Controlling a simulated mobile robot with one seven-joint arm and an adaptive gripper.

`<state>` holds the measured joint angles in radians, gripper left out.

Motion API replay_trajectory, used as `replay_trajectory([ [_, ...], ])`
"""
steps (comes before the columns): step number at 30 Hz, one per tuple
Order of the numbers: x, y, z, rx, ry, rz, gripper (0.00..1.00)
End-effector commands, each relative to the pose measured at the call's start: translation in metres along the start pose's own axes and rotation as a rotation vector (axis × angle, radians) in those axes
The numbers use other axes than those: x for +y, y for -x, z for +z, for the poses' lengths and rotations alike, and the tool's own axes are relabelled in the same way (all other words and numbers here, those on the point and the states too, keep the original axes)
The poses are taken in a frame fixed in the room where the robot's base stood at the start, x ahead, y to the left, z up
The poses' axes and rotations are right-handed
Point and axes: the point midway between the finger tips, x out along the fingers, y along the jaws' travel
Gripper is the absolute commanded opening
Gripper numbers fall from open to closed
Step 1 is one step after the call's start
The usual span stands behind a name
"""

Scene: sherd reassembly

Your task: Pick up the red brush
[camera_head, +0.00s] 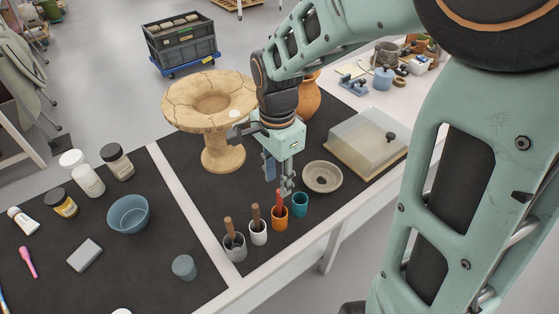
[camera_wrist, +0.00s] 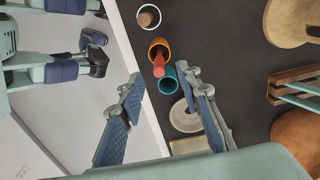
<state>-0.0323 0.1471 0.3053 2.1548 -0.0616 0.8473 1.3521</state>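The red brush (camera_head: 278,200) stands handle up in an orange cup (camera_head: 281,213) near the table's front edge. In the wrist view the red brush (camera_wrist: 158,66) leans out of the orange cup (camera_wrist: 157,44). My gripper (camera_head: 280,182) points down just above the cups, close to the brush handle in the head view. In the wrist view my gripper (camera_wrist: 163,78) has its two fingers spread apart with nothing held between them. The brush's lower end is hidden inside the cup.
A teal cup (camera_head: 301,203) stands right of the orange cup. A white cup (camera_head: 258,234) and a grey cup (camera_head: 235,249), each with a brown-handled tool, stand to the left. A shallow dish (camera_head: 323,176) and a large tan pedestal bowl (camera_head: 224,150) stand behind.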

Motion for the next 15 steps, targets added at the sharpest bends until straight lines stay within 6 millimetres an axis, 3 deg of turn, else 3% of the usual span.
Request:
replay_trajectory([
  [6,0.001,-0.037,0.0,-0.003,0.001,0.005,0.32],
  [15,0.002,-0.063,-0.002,-0.003,0.0,0.003,0.32],
])
